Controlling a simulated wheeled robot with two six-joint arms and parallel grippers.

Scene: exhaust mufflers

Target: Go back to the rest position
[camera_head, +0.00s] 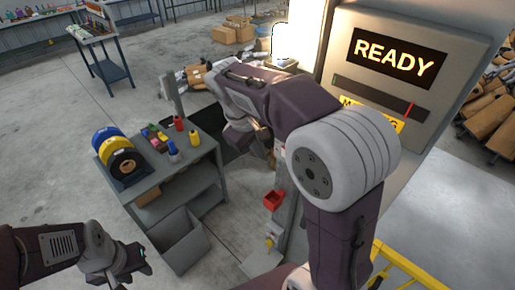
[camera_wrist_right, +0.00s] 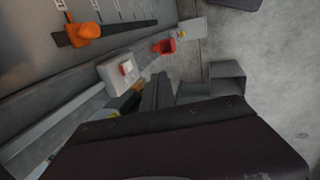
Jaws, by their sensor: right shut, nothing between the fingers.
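My left gripper (camera_head: 138,262) hangs at the lower left of the head view, over the bare floor and apart from the cart. Its fingers are too small and dark to tell whether they are open. My right arm reaches across the middle of the head view, in front of the machine, and its fingers are not clear there. In the right wrist view my right gripper (camera_wrist_right: 156,90) is shut and empty, close to the machine's side. A large dark link of mine fills the bottom of that view.
The machine's lit READY screen (camera_head: 398,55) stands at the right. A grey cart (camera_head: 165,172) with coloured spools is left of my right arm. A yellow rail (camera_head: 410,268) is at lower right.

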